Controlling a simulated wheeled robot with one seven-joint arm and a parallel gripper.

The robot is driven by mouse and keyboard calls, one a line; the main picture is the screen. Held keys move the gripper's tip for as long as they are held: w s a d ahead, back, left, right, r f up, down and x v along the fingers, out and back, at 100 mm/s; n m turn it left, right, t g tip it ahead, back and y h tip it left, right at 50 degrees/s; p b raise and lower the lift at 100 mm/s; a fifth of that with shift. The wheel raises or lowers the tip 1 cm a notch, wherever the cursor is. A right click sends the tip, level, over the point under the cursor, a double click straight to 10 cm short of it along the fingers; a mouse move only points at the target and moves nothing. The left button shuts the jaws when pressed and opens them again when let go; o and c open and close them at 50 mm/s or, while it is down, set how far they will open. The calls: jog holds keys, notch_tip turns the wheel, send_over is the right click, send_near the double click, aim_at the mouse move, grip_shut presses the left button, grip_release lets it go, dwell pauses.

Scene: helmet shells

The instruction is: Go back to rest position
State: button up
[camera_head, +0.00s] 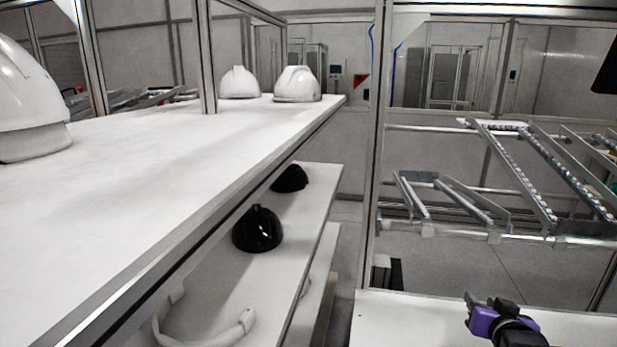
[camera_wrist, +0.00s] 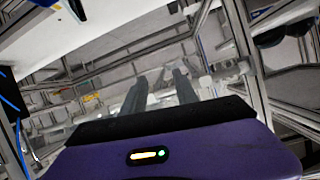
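My gripper (camera_head: 474,305), with a purple body and dark fingers, shows at the lower right of the head view, above or beside a white surface (camera_head: 400,318). In the wrist view the two grey fingers (camera_wrist: 160,84) stand apart with a gap between them. Nothing is held in the gap. No helmet is near the gripper in the head view.
A long white shelf (camera_head: 130,165) bears white helmet shells at the left (camera_head: 28,110) and back (camera_head: 297,84). A lower shelf holds black shells (camera_head: 258,230) and a white curved band (camera_head: 205,335). Metal posts (camera_head: 376,150) and roller rails (camera_head: 515,170) stand right.

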jog(key=s+a+f+n+t, duration=0.1)
jog(key=s+a+f+t, duration=0.1)
jog(key=s+a, duration=0.6)
jog(key=s+a+f+n+t, duration=0.15)
jog(key=s+a, duration=0.35)
jog(key=s, duration=0.6)
jog(key=s+a+n+g+y, duration=0.1)
jog(key=s+a+y, duration=0.1)
jog(key=s, duration=1.2)
jog(key=s+a+n+y, duration=0.1)
jog(key=s+a, duration=0.4)
jog(key=s, duration=0.9)
jog(key=shift+s+a+f+n+g+y, duration=0.2)
jog(key=shift+f+n+g+y, duration=0.15)
jog(key=shift+y, duration=0.25)
